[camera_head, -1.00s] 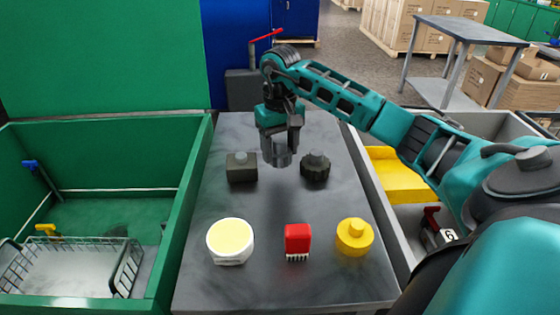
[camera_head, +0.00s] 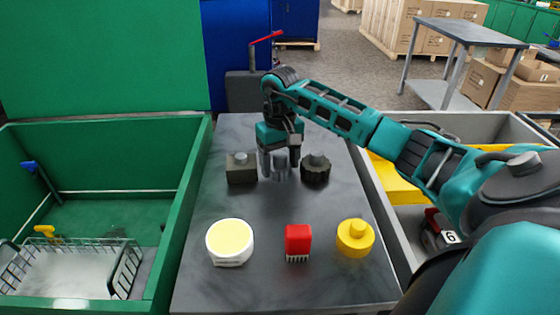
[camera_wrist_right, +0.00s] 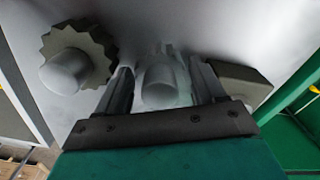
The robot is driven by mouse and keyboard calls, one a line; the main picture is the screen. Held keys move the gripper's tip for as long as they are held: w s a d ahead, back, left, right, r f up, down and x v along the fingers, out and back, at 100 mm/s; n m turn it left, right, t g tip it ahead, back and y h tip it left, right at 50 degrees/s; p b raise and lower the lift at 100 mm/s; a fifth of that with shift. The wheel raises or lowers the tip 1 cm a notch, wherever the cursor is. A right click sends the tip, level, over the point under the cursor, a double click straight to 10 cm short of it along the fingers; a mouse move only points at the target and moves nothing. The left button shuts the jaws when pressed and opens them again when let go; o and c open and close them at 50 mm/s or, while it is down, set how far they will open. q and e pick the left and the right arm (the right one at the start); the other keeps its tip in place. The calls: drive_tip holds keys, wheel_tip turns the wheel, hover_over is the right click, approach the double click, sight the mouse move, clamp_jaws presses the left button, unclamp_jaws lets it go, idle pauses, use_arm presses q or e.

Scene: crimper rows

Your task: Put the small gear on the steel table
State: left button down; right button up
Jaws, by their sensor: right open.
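The small gear (camera_head: 281,166) is light grey with a round knob on top. It appears to stand on the dark steel table (camera_head: 270,215), between a dark block and a dark gear. My right gripper (camera_head: 280,168) is low over the table, its fingers open on either side of the small gear. In the right wrist view the small gear (camera_wrist_right: 160,83) sits between the parted fingers (camera_wrist_right: 160,88), and its lower part is blurred. Whether a finger touches it I cannot tell. My left gripper is not in view.
The dark toothed gear (camera_head: 316,170) stands close right of the fingers, the dark block (camera_head: 241,170) close left. A white-yellow round container (camera_head: 230,242), a red brush (camera_head: 298,242) and a yellow knobbed piece (camera_head: 355,238) line the front. A green bin (camera_head: 180,225) borders the left.

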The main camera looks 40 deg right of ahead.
sight(280, 154)
drive_tip(key=shift+r, duration=0.3)
wheel_tip(280, 154, up, 11)
drive_tip(key=shift+r+p, duration=0.15)
drive_tip(key=shift+p, duration=0.6)
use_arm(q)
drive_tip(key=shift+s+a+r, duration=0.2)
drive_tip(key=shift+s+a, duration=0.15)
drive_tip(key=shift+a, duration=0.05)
use_arm(e)
drive_tip(key=shift+r, duration=0.15)
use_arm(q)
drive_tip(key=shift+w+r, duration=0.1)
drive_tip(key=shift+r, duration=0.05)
use_arm(e)
drive_tip(key=shift+r, duration=0.1)
